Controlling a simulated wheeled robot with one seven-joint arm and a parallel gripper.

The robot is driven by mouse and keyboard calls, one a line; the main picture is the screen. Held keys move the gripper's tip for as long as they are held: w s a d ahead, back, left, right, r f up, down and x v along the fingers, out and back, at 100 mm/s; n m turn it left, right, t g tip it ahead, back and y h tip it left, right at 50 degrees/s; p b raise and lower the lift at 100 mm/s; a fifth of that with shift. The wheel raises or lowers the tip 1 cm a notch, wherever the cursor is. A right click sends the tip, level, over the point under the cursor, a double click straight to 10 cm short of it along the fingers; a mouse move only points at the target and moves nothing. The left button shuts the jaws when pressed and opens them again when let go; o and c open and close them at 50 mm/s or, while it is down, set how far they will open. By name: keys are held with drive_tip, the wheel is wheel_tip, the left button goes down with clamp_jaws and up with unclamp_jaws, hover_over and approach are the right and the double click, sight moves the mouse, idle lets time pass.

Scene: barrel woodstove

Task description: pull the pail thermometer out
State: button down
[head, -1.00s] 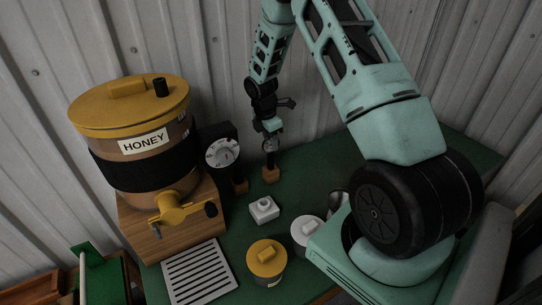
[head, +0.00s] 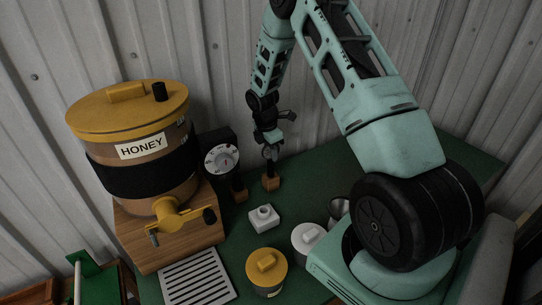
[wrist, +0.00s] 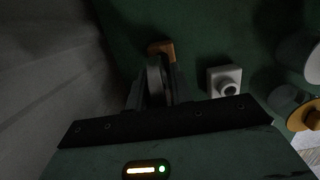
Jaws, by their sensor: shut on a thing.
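My gripper (head: 270,152) points down over a small wooden block (head: 270,182) on the green table. It is shut on a thin grey, round-edged thing that seems to be the pail thermometer (wrist: 155,75). Its face is edge-on and dark in the wrist view, and my fingers hide part of it. The wooden block (wrist: 161,48) shows just beyond the fingertips in the wrist view. I cannot tell whether the thermometer's lower end is in the block or clear of it. The honey pail (head: 140,186), with a yellow lid, stands to the left, apart from my gripper.
A white-dialled black box (head: 219,160) stands between pail and gripper. A white square piece (head: 263,217), a yellow-lidded jar (head: 266,272) and a white-lidded jar (head: 308,238) stand in front. A slatted white tray (head: 197,280) lies front left. A corrugated wall (head: 225,60) rises close behind.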

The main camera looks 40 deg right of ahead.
drive_tip(key=shift+r+p, duration=0.85)
drive_tip(key=shift+r, duration=0.25)
idle(0.6)
drive_tip(key=shift+r+p, duration=1.2)
drive_tip(key=shift+r, duration=0.2)
drive_tip(key=shift+r+p, duration=1.15)
drive_tip(key=shift+r, duration=0.3)
